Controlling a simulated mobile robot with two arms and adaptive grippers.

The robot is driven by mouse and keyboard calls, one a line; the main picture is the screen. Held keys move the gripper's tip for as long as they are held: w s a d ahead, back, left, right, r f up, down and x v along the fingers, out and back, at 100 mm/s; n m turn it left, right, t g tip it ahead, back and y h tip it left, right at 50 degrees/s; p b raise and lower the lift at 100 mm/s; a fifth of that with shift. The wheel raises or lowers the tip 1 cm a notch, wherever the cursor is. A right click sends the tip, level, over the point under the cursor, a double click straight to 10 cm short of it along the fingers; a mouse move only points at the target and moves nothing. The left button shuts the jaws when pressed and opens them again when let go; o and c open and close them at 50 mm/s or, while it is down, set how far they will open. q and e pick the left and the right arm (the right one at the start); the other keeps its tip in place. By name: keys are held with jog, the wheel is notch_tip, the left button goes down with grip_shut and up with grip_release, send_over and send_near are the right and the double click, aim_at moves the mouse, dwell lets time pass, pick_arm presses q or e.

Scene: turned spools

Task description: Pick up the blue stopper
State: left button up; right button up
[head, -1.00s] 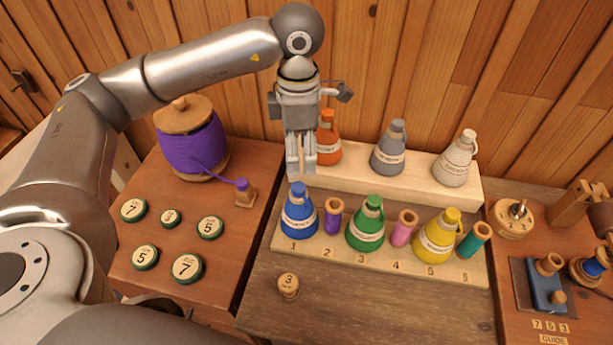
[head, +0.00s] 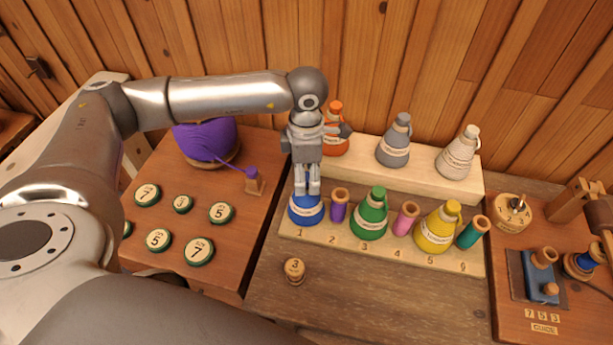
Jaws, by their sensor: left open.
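The blue stopper (head: 306,212) is a blue bottle-shaped piece with a white label, upright at place 1 of the front wooden rack (head: 384,252). My left gripper (head: 307,190) points down right over it. Its jaws are open, with the fingers on either side of the stopper's narrow top, which they mostly hide. Whether the fingers touch it I cannot tell. My right gripper is not in view.
A purple peg (head: 339,207) stands close to the right, then a green bottle (head: 369,214), a pink peg (head: 405,217) and a yellow bottle (head: 437,231). An orange bottle (head: 335,134) stands behind my gripper on a raised shelf. A small numbered knob (head: 294,270) sits in front.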

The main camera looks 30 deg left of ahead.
pick_arm(q)
jog(key=c, duration=0.8)
jog(key=shift+r, duration=0.15)
